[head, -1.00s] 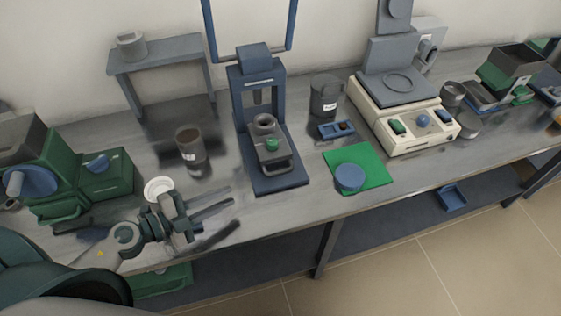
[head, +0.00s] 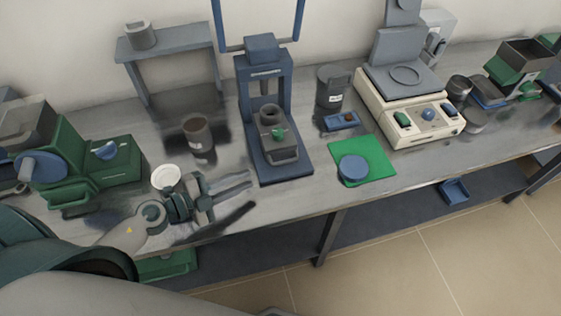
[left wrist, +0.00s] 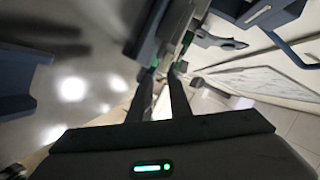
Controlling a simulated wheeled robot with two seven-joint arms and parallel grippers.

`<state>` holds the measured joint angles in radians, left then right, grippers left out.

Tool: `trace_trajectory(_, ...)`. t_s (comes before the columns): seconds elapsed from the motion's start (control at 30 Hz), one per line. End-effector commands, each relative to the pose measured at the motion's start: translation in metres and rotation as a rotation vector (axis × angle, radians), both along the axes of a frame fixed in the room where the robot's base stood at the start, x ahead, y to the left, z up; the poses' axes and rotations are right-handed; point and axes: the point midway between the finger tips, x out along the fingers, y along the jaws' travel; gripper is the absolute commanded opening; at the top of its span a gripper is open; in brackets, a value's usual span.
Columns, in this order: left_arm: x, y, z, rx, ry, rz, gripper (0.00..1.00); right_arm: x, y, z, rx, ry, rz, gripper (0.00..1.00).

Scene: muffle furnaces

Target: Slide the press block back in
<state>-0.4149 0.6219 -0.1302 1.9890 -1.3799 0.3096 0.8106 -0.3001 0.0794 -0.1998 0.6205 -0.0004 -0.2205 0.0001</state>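The blue press frame (head: 264,75) stands on the bench in the middle of the head view. The grey press block (head: 281,153), with a round ring on top and a green knob, sits on the front part of its blue base. My left gripper (head: 251,188) is open and empty, left of the base's front, its two fingers pointing right toward the press. In the left wrist view, the two dark fingers (left wrist: 158,85) stand apart with greyish and green parts beyond them; I cannot tell surely which part is the block. My right gripper is not in view.
A dark cup (head: 199,135) and white dish (head: 166,178) stand left of the press. A green mat (head: 377,158) with a blue round lid (head: 354,168) lies to the right. A green machine (head: 75,165) is at far left. The bench's front edge runs below my gripper.

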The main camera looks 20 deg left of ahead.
Motion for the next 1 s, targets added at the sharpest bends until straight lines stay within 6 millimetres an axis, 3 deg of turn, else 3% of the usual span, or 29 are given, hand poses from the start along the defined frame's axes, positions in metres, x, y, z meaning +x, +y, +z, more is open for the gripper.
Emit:
trace_trajectory(0.6, 0.083, -0.063, -0.02, -0.002, 0.0, 0.0, 0.18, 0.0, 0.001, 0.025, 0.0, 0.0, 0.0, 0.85)
trace_trajectory(1.0, 0.104, -0.078, -0.028, 0.0, 0.001, 0.0, 0.18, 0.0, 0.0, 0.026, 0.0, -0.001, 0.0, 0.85)
